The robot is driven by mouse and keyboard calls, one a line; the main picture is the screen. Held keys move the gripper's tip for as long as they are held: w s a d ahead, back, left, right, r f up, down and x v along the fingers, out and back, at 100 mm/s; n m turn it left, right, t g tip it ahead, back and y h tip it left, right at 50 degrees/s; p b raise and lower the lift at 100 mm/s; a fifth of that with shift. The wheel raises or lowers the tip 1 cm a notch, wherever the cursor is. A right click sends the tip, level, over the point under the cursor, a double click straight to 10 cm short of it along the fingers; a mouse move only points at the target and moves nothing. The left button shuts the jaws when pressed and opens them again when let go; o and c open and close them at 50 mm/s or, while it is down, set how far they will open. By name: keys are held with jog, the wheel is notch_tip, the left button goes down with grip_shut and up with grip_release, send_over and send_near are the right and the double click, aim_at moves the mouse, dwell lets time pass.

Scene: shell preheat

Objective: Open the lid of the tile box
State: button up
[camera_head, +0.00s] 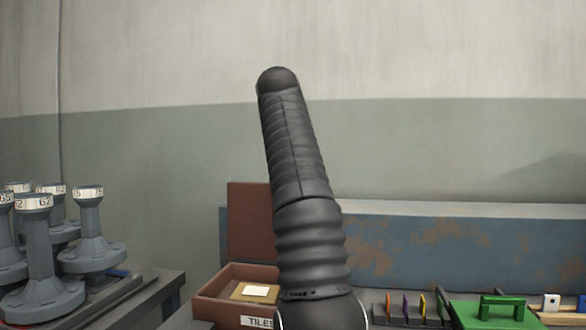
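The tile box (215,302) is a reddish-brown open-topped box with a "TILES" label on its front, low in the middle of the head view. Its lid (250,215) looks raised, a flat brown panel standing upright at the box's back edge. A tan tile with a white patch (256,291) shows inside. My black ribbed arm rises in front and hides the right part of the box and the lid's right edge. My gripper is not in view, so I cannot tell whether it touches anything.
Several grey flanged pieces with numbered white bands (90,230) stand on a bench at left. A long blue rusty panel (450,248) runs behind the box. At right are upright coloured plates (422,306) and a green piece with a handle (502,305).

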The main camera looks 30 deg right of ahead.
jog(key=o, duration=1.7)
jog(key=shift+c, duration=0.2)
